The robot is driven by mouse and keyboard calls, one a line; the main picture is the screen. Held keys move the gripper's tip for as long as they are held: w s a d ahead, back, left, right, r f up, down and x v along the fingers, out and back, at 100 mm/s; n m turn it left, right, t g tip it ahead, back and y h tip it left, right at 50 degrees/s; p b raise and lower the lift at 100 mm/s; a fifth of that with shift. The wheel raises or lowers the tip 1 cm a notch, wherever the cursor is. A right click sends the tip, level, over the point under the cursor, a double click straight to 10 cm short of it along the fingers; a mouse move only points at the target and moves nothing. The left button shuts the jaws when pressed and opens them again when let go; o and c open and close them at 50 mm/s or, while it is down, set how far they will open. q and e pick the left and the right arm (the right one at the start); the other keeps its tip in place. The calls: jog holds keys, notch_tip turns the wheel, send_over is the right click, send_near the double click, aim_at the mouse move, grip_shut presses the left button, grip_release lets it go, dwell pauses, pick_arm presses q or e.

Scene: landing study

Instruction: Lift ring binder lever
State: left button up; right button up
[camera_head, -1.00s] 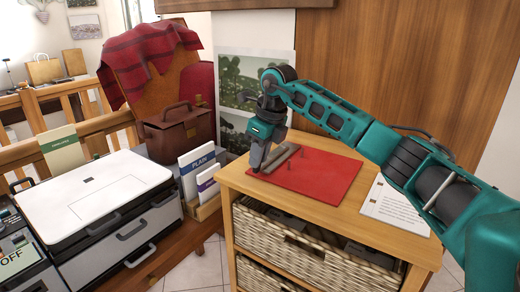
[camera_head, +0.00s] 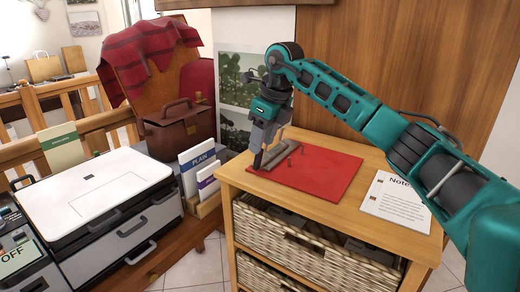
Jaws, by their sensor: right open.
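A red ring binder (camera_head: 325,176) lies open and flat on the wooden cabinet top (camera_head: 292,190). A grey metal bar, the lever mechanism (camera_head: 277,157), sits near its left edge, with two short upright posts beside it. My right gripper (camera_head: 259,163) points down at the left end of this mechanism, with its jaws open. Its fingertips are close to the bar and partly cover it; I cannot tell whether they touch it. My left gripper is out of view.
White note sheets (camera_head: 398,202) lie right of the binder. A wicker basket (camera_head: 300,246) fills the cabinet shelf. Left of the cabinet stand upright booklets (camera_head: 198,165), a brown leather bag (camera_head: 180,131) and a white-topped printer (camera_head: 95,190). A wooden panel rises behind.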

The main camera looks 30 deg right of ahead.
jog(key=a+v, duration=0.1)
jog(key=v, duration=0.7)
jog(key=shift+d+r, duration=0.45)
jog(key=shift+d, duration=0.1)
jog(key=shift+s, duration=0.1)
